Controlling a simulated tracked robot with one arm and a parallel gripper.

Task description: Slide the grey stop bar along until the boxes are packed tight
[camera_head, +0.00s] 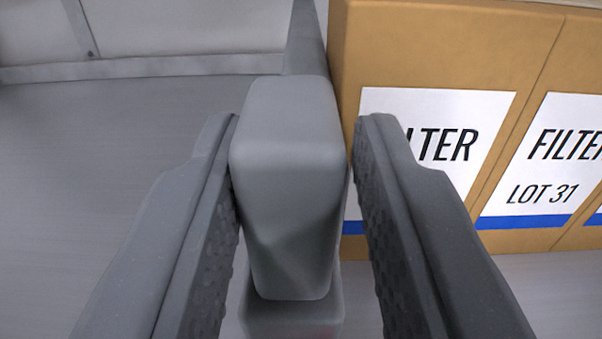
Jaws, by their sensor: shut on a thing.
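The grey stop bar (288,180) stands in the middle of the head camera view, with a thin upright plate (305,40) behind its block. My gripper (297,130) is shut on the block, one finger on each side. The first brown box (440,50) is just right of the bar; its white label reads "LTER", partly hidden by my right finger. A second box (575,70) beside it reads "FILTER LOT 31". The plate appears close to or against the first box's left side; I cannot tell whether they touch.
A grey shelf surface (90,160) is clear to the left of the bar. A pale back wall (180,25) with a low ledge runs behind it. The row of boxes continues past the right edge of the view.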

